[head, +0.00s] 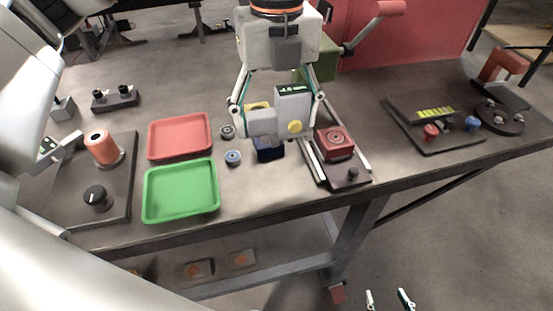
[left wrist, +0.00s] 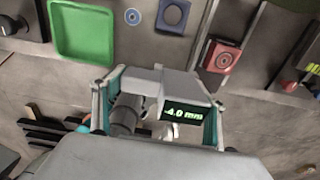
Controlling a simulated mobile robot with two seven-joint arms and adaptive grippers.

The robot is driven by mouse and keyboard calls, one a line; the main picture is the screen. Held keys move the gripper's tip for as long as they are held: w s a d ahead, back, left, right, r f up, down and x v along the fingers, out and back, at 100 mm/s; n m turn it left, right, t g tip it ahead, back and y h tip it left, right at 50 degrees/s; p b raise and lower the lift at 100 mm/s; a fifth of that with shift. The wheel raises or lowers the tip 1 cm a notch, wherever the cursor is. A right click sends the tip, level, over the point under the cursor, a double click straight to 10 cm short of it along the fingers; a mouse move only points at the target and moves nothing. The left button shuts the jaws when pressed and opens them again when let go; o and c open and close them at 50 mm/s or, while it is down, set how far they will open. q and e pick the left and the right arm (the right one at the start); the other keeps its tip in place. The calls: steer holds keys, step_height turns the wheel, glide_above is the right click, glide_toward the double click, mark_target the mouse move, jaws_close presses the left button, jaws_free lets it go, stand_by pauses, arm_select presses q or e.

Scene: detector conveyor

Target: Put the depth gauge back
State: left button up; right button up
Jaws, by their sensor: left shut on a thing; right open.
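The depth gauge (head: 265,123) is a grey instrument with a yellow round spot in the head view. In the left wrist view the depth gauge (left wrist: 183,88) shows a lit readout that looks like -4.0 mm. My left gripper (head: 277,108) is shut on it and holds it above the middle of the bench, close to a dark blue block (head: 269,153) that it partly hides. In the left wrist view my left gripper (left wrist: 155,108) has its fingers on both sides of the gauge. My right gripper (head: 388,299) shows only its fingertips, apart and empty, at the bottom edge.
A red tray (head: 180,136) and a green tray (head: 181,190) lie left of the gauge. Two small round parts sit beside them. A red block (head: 335,143) stands on a rail fixture to the right. A dark tray (head: 433,127) with small parts lies further right. Bare bench lies between.

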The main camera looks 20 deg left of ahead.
arm_select(q)
step_height(320, 180, down, 10)
steer(key=shift+f, duration=0.2)
stand_by(0.3)
steer(key=shift+f+b, duration=0.45)
steer(key=shift+f, duration=0.2)
steer(key=o, duration=1.5)
steer(key=shift+c, duration=0.2)
